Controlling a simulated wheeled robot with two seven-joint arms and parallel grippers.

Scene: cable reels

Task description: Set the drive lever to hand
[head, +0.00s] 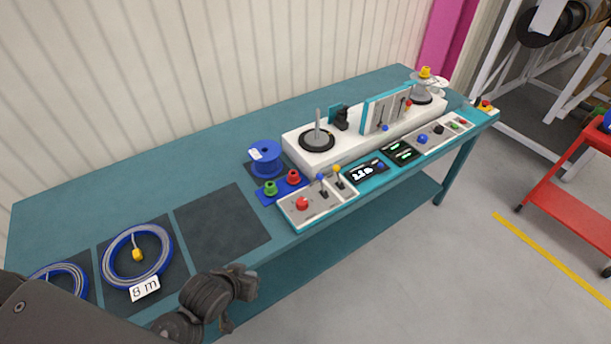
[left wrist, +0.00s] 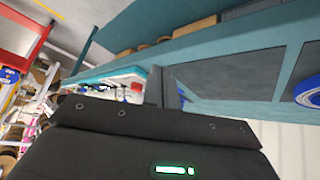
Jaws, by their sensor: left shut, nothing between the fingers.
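My right gripper is out of view.
A red button (head: 302,204) sits beside the levers; green (head: 270,187) and red (head: 293,177) knobs stand behind. A blue spool (head: 265,160) and a white machine base (head: 300,150) are farther back. Coiled cable (head: 122,270) lies left. An empty dark mat (head: 222,225) lies between.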

